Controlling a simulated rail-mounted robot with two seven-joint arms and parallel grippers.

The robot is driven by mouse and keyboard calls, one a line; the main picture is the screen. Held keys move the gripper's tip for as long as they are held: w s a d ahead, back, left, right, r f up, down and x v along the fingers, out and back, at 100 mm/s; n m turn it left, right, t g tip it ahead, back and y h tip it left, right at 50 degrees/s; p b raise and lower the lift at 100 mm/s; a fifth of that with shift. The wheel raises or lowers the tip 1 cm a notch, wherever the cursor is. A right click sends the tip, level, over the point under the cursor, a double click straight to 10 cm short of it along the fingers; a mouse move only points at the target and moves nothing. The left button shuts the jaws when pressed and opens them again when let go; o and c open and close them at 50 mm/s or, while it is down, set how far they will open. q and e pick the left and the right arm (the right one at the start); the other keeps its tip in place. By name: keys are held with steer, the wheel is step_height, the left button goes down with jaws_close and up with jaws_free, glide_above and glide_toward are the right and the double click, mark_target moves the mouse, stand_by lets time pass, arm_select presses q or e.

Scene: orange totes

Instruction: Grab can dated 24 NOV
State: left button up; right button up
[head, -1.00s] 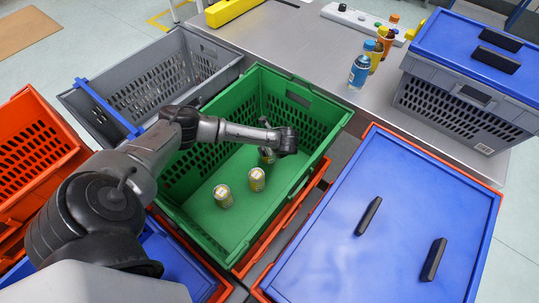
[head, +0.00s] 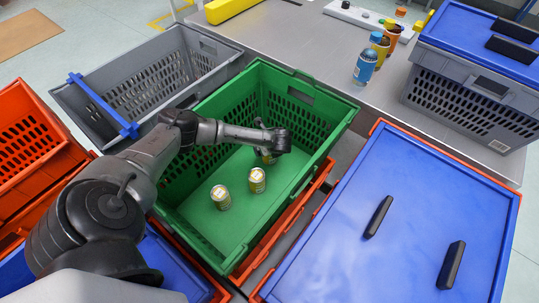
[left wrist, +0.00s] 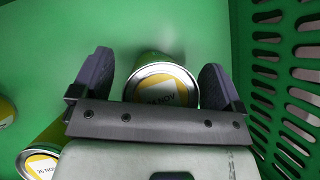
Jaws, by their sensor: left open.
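Two yellow cans with pale tops, one on the left (head: 221,198) and one on the right (head: 257,181), stand on the floor of the green crate (head: 205,240). A third can (head: 266,158) is mostly hidden under my left gripper (head: 281,141). In the left wrist view this can (left wrist: 162,84) stands between the two open fingers of my left gripper (left wrist: 156,85), with gaps on both sides. Its top label ends in "NOV"; I cannot read the day surely. Another NOV-dated can (left wrist: 40,160) is partly hidden at lower left, and a can edge (left wrist: 5,112) shows at the left border. My right gripper is out of view.
The green crate's slotted walls surround the cans, and one wall (left wrist: 275,60) is close right of my fingers. A grey crate (head: 160,85) is behind left, and a blue lid (head: 400,220) lies to the right. Bottles (head: 366,66) stand on the metal table.

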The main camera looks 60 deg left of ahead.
arm_select(q)
steer(key=c, duration=1.2)
